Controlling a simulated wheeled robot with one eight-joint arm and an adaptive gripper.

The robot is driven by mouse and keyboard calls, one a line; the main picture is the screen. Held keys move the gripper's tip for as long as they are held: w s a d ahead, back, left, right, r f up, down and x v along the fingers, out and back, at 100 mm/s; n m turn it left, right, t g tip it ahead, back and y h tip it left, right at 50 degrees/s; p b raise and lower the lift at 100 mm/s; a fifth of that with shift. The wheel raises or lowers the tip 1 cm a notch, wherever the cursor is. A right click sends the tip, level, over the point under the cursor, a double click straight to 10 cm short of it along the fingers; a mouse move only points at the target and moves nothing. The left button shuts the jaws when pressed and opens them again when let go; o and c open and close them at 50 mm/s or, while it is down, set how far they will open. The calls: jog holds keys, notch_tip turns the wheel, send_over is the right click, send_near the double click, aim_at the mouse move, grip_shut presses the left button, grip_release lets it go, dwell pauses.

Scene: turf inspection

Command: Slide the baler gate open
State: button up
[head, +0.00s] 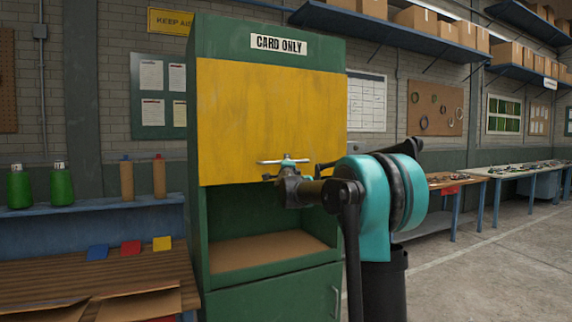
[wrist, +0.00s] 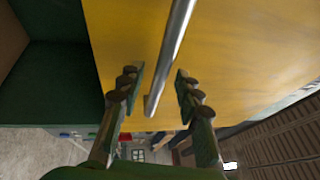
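The baler is a tall green cabinet (head: 270,38) with a "CARD ONLY" label, in the middle of the head view. Its yellow gate (head: 265,110) covers the upper front, and an open bay with a brown floor (head: 265,250) shows below it. A silver bar handle (head: 268,161) sits at the gate's lower edge. My gripper (head: 285,172) is at the handle. In the wrist view the bar (wrist: 172,55) runs between my two open fingers, with a visible gap on each side. The yellow gate (wrist: 240,50) fills much of that view.
Workbenches (head: 480,175) line the right wall, under high shelves of boxes (head: 445,27). The floor (head: 490,270) at right is clear.

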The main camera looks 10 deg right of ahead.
jog(key=d+v, duration=0.1)
jog(key=v, duration=0.9)
jog(key=shift+s+a, duration=0.2)
jog(key=shift+a, duration=0.3)
jog(key=s+a+f+n+g+y, duration=0.1)
jog(key=s+f+n+g+y, duration=0.15)
jog(key=s+f+n, duration=0.5)
jog(key=s+a+f+n+g+y, duration=0.1)
jog(key=s+f+n+g, duration=0.3)
jog(key=f, duration=0.7)
jog(key=s+a+f+n+g+y, duration=0.1)
jog(key=s+f+n+g+y, duration=0.15)
jog(key=s+f, duration=0.55)
jog(key=s+d+f+n+g+h, duration=0.2)
jog(key=s+d+f+n+g, duration=0.1)
jog(key=s+f, duration=0.8)
jog(key=s+d+f+n+g+h, duration=0.2)
jog(key=s+d+f, duration=0.3)
jog(key=s+f, duration=0.6)
jog(key=shift+s+f+n+g, duration=0.4)
jog(key=shift+s+g, duration=0.5)
jog(key=shift+s, duration=0.3)
